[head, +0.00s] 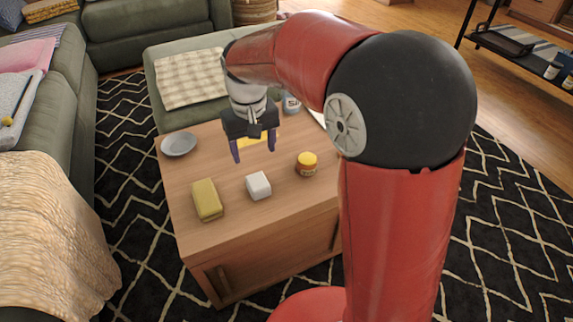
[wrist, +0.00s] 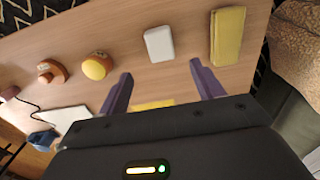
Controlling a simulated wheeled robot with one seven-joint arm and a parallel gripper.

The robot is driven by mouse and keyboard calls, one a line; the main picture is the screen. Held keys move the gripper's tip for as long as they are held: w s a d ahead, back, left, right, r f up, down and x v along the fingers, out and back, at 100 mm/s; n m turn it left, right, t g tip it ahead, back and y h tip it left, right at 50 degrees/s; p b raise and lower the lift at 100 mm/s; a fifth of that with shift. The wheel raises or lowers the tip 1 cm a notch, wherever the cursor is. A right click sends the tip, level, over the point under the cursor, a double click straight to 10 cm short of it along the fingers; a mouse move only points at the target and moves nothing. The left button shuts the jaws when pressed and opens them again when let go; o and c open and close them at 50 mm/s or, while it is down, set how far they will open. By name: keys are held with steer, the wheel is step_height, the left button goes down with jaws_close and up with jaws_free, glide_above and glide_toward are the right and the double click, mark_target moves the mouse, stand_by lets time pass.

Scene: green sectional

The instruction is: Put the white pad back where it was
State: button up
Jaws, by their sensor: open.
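The white pad (head: 258,185) is a small white block with rounded edges, lying flat on the wooden table (head: 282,206) near its front. It also shows in the wrist view (wrist: 158,43), just beyond my fingertips and clear of them. My gripper (head: 254,154) is open and empty above the table, behind the pad in the head view. In the wrist view its two purple fingers (wrist: 160,70) stand wide apart with bare wood between the tips. Nothing in the frames marks the pad's earlier place.
A yellow-green block (head: 207,199) lies left of the pad. A yellow-lidded jar (head: 307,163) stands to its right. A grey dish (head: 179,144) is at the table's back left. A flat yellow item (wrist: 152,105) is partly hidden by my gripper. Wood around the pad is clear.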

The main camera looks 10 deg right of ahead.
steer(key=s+d+r+m+t, duration=0.1)
steer(key=s+d+r+t, duration=0.1)
steer(key=s+d, duration=0.5)
steer(key=s+d+r+m+t, duration=0.2)
steer(key=s+d, duration=0.4)
steer(key=s, duration=0.7)
steer(key=shift+d+r+t, duration=0.35)
steer(key=shift+r+t, duration=0.35)
steer(key=shift+t, duration=0.1)
steer(key=shift+r, duration=0.1)
step_height(320, 180, up, 3)
steer(key=p, duration=0.3)
steer(key=shift+d, duration=0.1)
